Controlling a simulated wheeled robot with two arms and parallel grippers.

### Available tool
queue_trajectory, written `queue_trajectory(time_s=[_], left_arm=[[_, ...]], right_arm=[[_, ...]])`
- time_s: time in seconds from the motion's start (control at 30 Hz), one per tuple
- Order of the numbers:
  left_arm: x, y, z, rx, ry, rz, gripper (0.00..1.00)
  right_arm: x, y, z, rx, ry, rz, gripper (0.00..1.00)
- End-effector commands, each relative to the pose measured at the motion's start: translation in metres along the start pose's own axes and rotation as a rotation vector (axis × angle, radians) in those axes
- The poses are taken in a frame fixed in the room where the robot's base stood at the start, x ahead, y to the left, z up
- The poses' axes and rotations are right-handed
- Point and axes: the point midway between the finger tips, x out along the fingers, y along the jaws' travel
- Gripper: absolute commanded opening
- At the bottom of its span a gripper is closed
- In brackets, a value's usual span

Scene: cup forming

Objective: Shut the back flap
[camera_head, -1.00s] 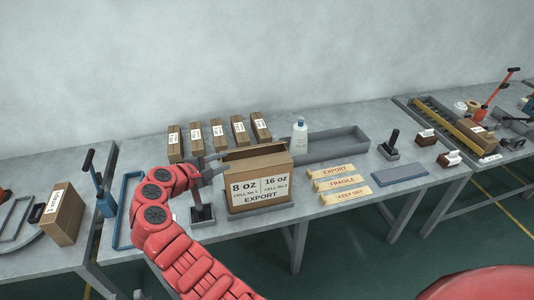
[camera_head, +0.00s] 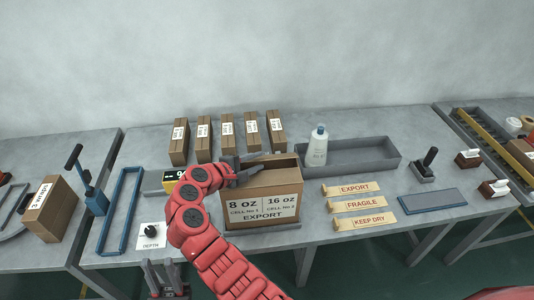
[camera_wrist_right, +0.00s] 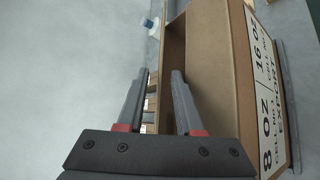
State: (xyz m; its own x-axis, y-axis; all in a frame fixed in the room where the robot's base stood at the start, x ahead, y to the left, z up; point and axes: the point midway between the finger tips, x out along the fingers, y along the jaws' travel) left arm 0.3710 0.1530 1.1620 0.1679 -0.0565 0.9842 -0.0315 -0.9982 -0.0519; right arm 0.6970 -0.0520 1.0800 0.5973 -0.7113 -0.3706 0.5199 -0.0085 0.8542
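The brown carton (camera_head: 262,200) stands on the middle table, its front printed "8 oz", "16 oz" and "EXPORT". A strip of brown board (camera_head: 279,160) stands along its rear top edge; I take it for the back flap, partly hidden by my gripper. My right gripper (camera_head: 246,169) is over the carton's top left part. In the right wrist view its two fingers (camera_wrist_right: 160,100) are apart, with the carton's board (camera_wrist_right: 215,65) beside them; contact is unclear. My left gripper (camera_head: 165,279) is low at the bottom edge, apart from the carton, its fingers seemingly spread.
Several small labelled boxes (camera_head: 227,136) stand behind. Label strips (camera_head: 358,204), a blue-grey pad (camera_head: 432,200) and a black-handled stamp (camera_head: 425,166) lie to the right. A dial plate (camera_head: 151,236) is front left.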

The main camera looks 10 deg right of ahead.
Motion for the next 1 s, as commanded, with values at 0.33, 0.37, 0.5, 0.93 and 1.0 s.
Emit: queue_trajectory(time_s=[0.33, 0.37, 0.5, 0.93, 1.0], left_arm=[[-0.001, 0.0, 0.0, 0.0, 0.0, 0.0, 0.35], [-0.001, 0.0, 0.0, 0.0, 0.0, 0.0, 0.35], [-0.001, 0.0, 0.0001, 0.0, 0.0, 0.0, 0.35], [-0.001, 0.0, 0.0001, 0.0, 0.0, 0.0, 0.35], [-0.001, 0.0, 0.0001, 0.0, 0.0, 0.0, 0.35]], right_arm=[[-0.0008, -0.0028, -0.0001, -0.001, 0.001, 0.0, 0.31], [-0.0007, -0.0028, 0.0, -0.001, 0.001, 0.0, 0.26], [-0.0005, -0.0028, 0.0001, -0.001, 0.0, 0.0, 0.01], [-0.0002, -0.0032, 0.0002, -0.002, 0.0, 0.0, 0.0], [-0.0002, -0.0032, 0.0002, -0.002, 0.0, 0.0, 0.0]])
